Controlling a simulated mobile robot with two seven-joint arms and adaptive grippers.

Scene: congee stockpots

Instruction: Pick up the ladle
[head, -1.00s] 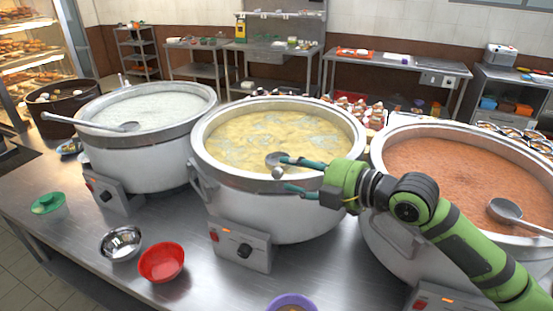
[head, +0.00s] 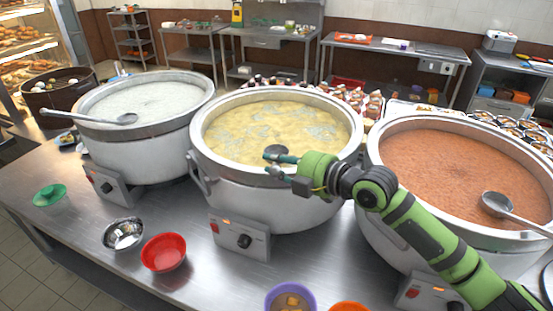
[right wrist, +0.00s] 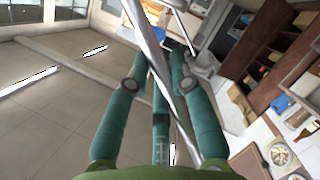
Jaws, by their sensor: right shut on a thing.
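My right gripper (head: 280,165) is shut on the handle of a metal ladle at the near rim of the middle stockpot (head: 245,185), which holds yellow congee. The ladle's dark round bowl (head: 275,152) shows just beyond the fingertips, over the near edge of the congee; I cannot tell if it touches it. In the right wrist view the shiny ladle handle (right wrist: 158,62) runs slantwise between the teal fingers of the gripper (right wrist: 155,78). My left gripper is not in view.
A second ladle (head: 125,119) lies across the left pot (head: 150,155) of white congee. A third ladle (head: 497,204) rests at the right pot (head: 390,235) of orange congee. A steel bowl (head: 123,233), a red bowl (head: 164,252) and a purple bowl (head: 290,297) stand on the counter in front.

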